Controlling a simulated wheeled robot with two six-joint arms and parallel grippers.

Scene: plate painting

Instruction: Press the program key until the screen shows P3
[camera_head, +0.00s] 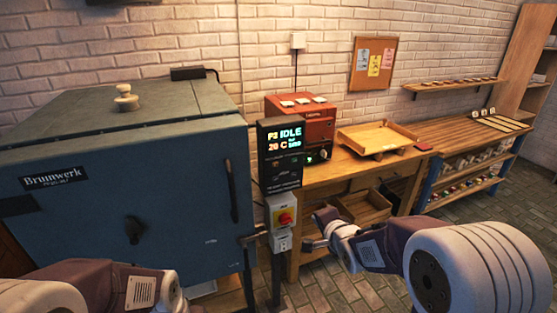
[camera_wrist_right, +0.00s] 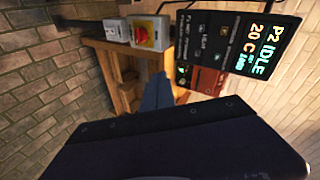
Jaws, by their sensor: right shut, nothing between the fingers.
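The control panel (camera_head: 280,183) is a dark upright box beside the blue kiln. Its lit screen (camera_head: 285,138) shows IDLE and 20 C. Small keys or marks lie on the panel face below the screen; I cannot tell which is the program key. My right gripper (camera_head: 310,243) is shut and empty, low and to the right of the panel, apart from it. In the right wrist view its dark body fills the bottom. My left arm shows at the bottom left, but its fingers are out of view.
A grey switch box (camera_head: 282,213) with a red and yellow knob hangs below the panel. The blue kiln (camera_head: 190,220) stands to the left. A wooden table (camera_head: 345,172) carries a red device (camera_head: 313,125) and a wooden tray (camera_head: 376,138) behind the panel.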

